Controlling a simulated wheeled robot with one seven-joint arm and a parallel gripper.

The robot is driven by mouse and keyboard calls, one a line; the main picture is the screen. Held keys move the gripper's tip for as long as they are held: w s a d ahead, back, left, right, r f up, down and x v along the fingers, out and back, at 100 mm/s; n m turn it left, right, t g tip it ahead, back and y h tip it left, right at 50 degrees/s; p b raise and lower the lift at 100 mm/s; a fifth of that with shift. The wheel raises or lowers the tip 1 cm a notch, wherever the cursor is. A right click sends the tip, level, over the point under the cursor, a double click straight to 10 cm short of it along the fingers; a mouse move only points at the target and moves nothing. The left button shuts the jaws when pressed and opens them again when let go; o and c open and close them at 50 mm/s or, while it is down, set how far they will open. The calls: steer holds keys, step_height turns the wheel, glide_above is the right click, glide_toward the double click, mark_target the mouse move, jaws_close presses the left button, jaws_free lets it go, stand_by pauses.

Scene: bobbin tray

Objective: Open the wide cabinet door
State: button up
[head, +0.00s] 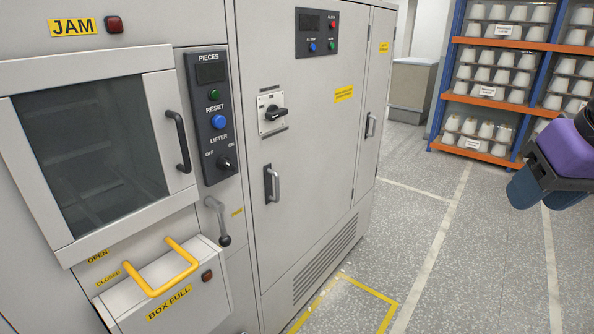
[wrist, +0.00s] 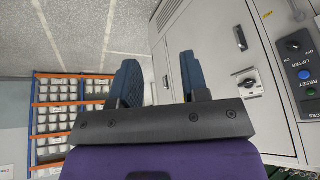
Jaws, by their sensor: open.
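The wide cabinet door (head: 310,150) is light grey and looks closed, flush with the cabinet front. Its vertical grey bar handle (head: 273,184) is low on the door's left side, below a black rotary switch (head: 272,112). In the wrist view, which is turned sideways, the door (wrist: 215,55) and its handle (wrist: 240,38) show at the right. My gripper (head: 537,188) is at the right edge of the head view, well away from the handle. In the wrist view my gripper (wrist: 160,80) has its two blue fingers apart with nothing between them.
A narrow door (head: 374,100) with its own handle stands right of the wide one. At left are a control panel (head: 212,115), a windowed hatch (head: 95,150) and a yellow-handled box (head: 165,290). Shelving (head: 500,44) stands at the back right. The floor (head: 400,225) before the cabinet is clear.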

mark_target(278, 197)
steer(key=w+a+f+m+g+y, duration=0.2)
steer(key=w+a+f+m+y, duration=0.15)
steer(key=w+a, duration=0.5)
steer(key=w+a+f+m+g+y, duration=0.15)
steer(key=w+a+y, duration=0.3)
steer(key=w, duration=0.65)
steer(key=w+a+f+m+g+y, duration=0.1)
steer(key=w+a+f+m+y, duration=0.2)
steer(key=w+a, duration=0.5)
steer(key=w+a+f+m+t+y, duration=0.2)
steer(key=w+a+f+m+t, duration=0.15)
steer(key=w+f+m, duration=0.65)
steer(key=w+a+f+m+t+y, duration=0.2)
steer(key=w+f+m+t, duration=0.25)
steer(key=w+f, duration=0.85)
steer(key=shift+m, duration=0.35)
steer(key=x, duration=0.3)
steer(key=s+x, duration=0.1)
steer(key=x, duration=0.6)
steer(key=shift+s+a+f, duration=0.15)
steer(key=shift+a+f, duration=0.15)
steer(key=shift+a, duration=0.05)
jaws_close()
